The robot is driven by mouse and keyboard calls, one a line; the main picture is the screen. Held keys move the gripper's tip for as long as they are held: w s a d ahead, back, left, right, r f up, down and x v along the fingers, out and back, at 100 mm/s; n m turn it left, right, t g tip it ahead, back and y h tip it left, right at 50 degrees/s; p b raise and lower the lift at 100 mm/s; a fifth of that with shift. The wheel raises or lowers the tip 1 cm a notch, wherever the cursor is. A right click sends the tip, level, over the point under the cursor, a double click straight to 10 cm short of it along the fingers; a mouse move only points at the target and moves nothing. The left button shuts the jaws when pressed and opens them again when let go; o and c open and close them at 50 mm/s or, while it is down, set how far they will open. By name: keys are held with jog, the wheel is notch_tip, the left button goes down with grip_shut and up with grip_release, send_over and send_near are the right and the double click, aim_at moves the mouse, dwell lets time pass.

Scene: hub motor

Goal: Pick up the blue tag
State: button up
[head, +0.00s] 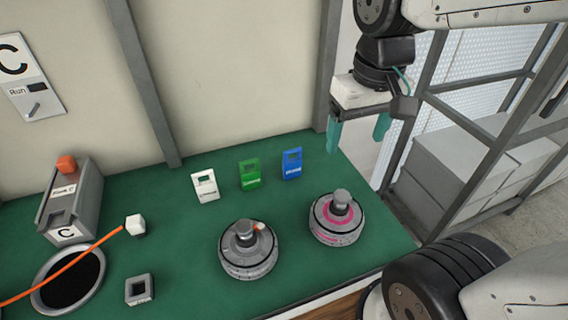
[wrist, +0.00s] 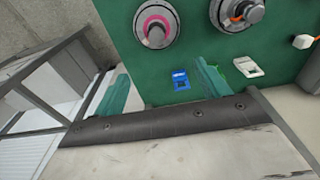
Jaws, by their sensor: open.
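The blue tag (head: 292,165) stands on the green bench top, rightmost in a row of tags, with a square hole near its top. My gripper (head: 358,130) is open and empty, with teal fingers pointing down. In the head view it hangs above and to the right of the blue tag, apart from it. In the wrist view the blue tag (wrist: 181,80) shows between the two fingers of my gripper (wrist: 162,68), closer to the right finger. That finger hides most of the green tag there.
A green tag (head: 250,174) and a white tag (head: 206,187) stand left of the blue tag. Two round hub motors (head: 248,255) (head: 338,220) stand in front. A wall (head: 240,80) rises close behind. A grey shelf rack (head: 480,165) stands beyond the bench's right edge.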

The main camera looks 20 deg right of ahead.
jog(key=w+a+f, duration=0.2)
jog(key=w+f, duration=0.4)
jog(key=w, duration=0.7)
jog(key=g, duration=0.1)
send_over(292, 152)
jog(key=w+d, duration=0.1)
notch_tip(292, 152, down, 8)
jog(key=shift+w+d+f, duration=0.1)
jog(key=shift+f, duration=0.15)
jog(key=shift+w+f, duration=0.1)
jog(key=shift+f, duration=0.3)
jog(key=f, duration=0.7)
jog(key=shift+s+a+f, duration=0.2)
jog(key=shift+s+a, duration=0.1)
jog(key=shift+a, duration=0.1)
jog(key=c, duration=1.1)
